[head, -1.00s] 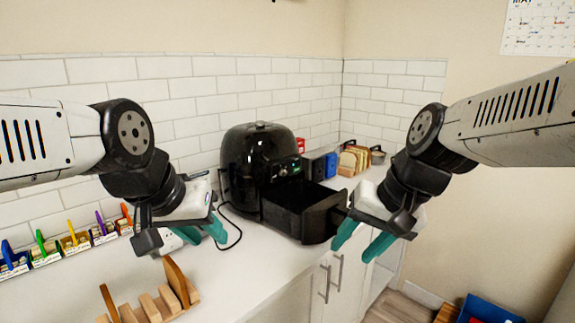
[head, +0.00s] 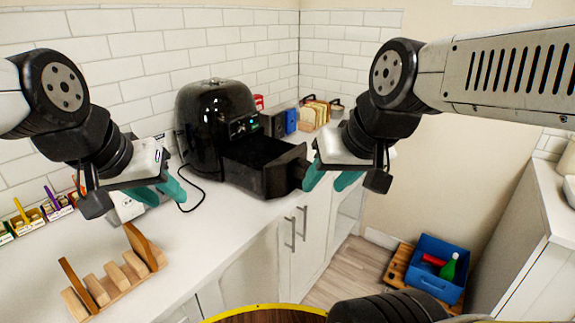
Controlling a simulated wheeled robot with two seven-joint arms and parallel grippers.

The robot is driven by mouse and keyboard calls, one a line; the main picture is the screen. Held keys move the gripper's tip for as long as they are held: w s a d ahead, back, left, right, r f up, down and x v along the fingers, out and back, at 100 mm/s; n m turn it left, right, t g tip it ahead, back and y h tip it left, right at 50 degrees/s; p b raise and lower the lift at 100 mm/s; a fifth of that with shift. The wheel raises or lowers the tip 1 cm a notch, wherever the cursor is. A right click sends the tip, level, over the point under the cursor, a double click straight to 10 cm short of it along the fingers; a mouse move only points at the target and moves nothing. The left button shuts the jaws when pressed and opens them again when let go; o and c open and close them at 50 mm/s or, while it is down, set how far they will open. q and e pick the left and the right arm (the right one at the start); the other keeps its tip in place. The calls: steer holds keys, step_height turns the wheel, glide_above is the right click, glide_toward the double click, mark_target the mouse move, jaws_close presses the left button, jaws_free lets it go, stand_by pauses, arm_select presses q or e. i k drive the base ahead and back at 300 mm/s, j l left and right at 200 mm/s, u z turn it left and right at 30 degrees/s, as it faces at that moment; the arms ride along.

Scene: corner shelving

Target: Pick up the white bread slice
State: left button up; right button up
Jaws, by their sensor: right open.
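Several bread slices (head: 316,112) stand upright in a wooden holder at the back of the counter, near the wall corner. They are small in view, and I cannot tell which one is the white slice. My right gripper (head: 330,180) is open and empty, with teal fingers pointing down. In the picture it lies in front of and below the bread, beside the front of the air fryer drawer. I cannot tell whether it touches the drawer handle. My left gripper (head: 160,193) looks open and empty over the counter, left of the air fryer and far from the bread.
A black air fryer (head: 205,125) stands with its drawer (head: 270,178) pulled out, between my grippers. A blue item (head: 290,121) is beside the bread. A wooden rack (head: 115,280) is at the front left. A blue crate (head: 440,268) is on the floor at right.

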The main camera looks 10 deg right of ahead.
mark_target(67, 268)
steer(key=k+j+u, duration=0.1)
steer(key=u, duration=0.25)
steer(key=k+j+u, duration=0.1)
steer(key=j+u, duration=0.55)
steer(key=k+l+u, duration=0.1)
steer(key=l+u, duration=0.25)
steer(key=k+l+u, duration=0.15)
steer(key=u, duration=0.2)
steer(key=k+l+u, duration=0.2)
steer(key=u, duration=0.15)
